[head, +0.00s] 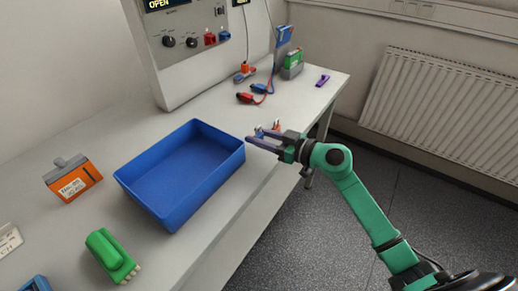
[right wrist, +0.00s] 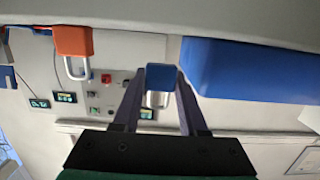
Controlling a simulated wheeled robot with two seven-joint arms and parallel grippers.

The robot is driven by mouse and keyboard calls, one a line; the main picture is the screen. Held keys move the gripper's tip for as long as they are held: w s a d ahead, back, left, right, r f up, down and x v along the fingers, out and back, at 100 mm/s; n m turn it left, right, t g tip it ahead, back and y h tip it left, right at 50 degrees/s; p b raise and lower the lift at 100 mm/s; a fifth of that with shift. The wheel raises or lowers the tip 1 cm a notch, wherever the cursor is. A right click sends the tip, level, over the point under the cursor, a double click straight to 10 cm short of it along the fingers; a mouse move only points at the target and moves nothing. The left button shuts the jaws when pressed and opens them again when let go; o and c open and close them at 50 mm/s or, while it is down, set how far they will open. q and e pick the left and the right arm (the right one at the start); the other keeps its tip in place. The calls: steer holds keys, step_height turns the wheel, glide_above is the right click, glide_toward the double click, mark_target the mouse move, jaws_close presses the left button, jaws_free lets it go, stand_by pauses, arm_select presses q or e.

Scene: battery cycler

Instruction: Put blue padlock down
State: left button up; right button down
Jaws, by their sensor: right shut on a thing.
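My right gripper (head: 264,143) is shut on the blue padlock (right wrist: 161,77), seen between the fingertips in the right wrist view, which looks upside down. The padlock's shackle points away from the table surface. A strip of background shows between its body and the table edge there, so it appears to be off the table. In the head view the blue padlock (head: 259,131) is small and partly hidden by the fingers, near the table's front edge. An orange-red padlock (right wrist: 73,41) stands close by on the table. My left gripper is not in view.
A blue open tray (head: 205,190) stands beside the gripper and looks empty. A cycler panel (head: 190,32), red and blue leads (head: 258,92) and a green-topped block (head: 292,64) are behind.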

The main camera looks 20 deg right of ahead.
mark_target(261, 152)
steer(key=shift+f, duration=1.5)
steer(key=shift+f, duration=0.1)
steer(key=shift+c, duration=2.2)
jaws_free()
steer(key=shift+s+d, duration=0.2)
steer(key=b+v, duration=0.1)
steer(key=v, duration=1)
steer(key=shift+s+r, duration=0.25)
steer(key=shift+r, duration=0.05)
steer(key=shift+d, duration=0.15)
